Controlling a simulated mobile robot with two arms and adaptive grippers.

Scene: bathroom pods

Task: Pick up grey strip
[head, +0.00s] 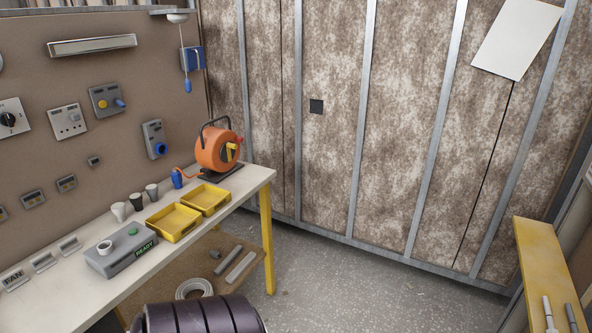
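Two grey strips lie side by side on the brown lower shelf (190,262) under the workbench: a left grey strip (228,259) and a right grey strip (240,267). Both are long and narrow and lie at a slant near the shelf's right end. I cannot tell which of them the task names. Neither of my grippers is in view.
The white workbench (95,298) holds yellow trays (172,222), an orange cable reel (216,150), small cups (136,201) and a grey READY box (120,252). A yellow leg (267,240) stands beside the shelf.

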